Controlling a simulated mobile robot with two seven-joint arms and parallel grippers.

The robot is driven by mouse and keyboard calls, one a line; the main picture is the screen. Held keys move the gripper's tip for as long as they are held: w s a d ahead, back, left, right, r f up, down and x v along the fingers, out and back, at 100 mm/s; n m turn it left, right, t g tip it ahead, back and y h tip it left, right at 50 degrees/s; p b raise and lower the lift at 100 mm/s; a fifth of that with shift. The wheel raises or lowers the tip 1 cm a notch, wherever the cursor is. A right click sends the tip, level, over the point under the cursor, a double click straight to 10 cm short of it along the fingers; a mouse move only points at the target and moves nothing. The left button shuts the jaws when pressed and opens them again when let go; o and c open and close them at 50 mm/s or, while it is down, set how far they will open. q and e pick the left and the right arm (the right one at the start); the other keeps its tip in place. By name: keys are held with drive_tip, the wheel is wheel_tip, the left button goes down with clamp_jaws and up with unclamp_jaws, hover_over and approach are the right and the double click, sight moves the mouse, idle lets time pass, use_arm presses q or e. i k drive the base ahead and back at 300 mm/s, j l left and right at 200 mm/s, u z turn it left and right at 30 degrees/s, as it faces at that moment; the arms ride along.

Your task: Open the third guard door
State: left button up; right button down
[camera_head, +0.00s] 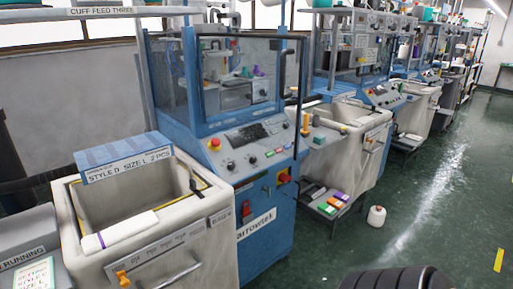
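The nearest knitting machine (262,205) is blue, with a clear guard door (222,98) in a dark frame above its control panel (250,137). The door looks shut across the front of the machine. Grey machine parts and small coloured cones show through it. A dark upright bar, perhaps its handle, is near the right side. A sign (100,11) reading "CUFF FEED THREE" hangs at the upper left. More machines with similar guards (335,45) stand farther along the row. Neither of my grippers is in view.
A cream bin (75,225) with a blue "STYLE D SIZE L" label (124,158) stands left of the near machine. Another cream bin (345,160) is to its right.

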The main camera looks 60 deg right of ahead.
sight(281, 95)
drive_tip(key=l+u, duration=0.35)
drive_tip(key=k+l+u, duration=0.1)
drive_tip(key=l+u, duration=0.3)
drive_tip(key=k+l+u, duration=0.1)
drive_tip(key=l, duration=0.2)
drive_tip(key=k+l+u, duration=0.1)
drive_tip(key=l, duration=0.2)
drive_tip(key=k+l+u, duration=0.1)
drive_tip(key=l, duration=0.2)
drive_tip(key=k+l, duration=0.2)
drive_tip(key=l, duration=0.2)
drive_tip(key=k+l+u, duration=0.15)
drive_tip(key=l, duration=0.3)
drive_tip(key=k+l, duration=0.2)
drive_tip(key=l, duration=0.2)
drive_tip(key=k+l+u, duration=0.1)
drive_tip(key=l, duration=0.3)
drive_tip(key=k, duration=0.1)
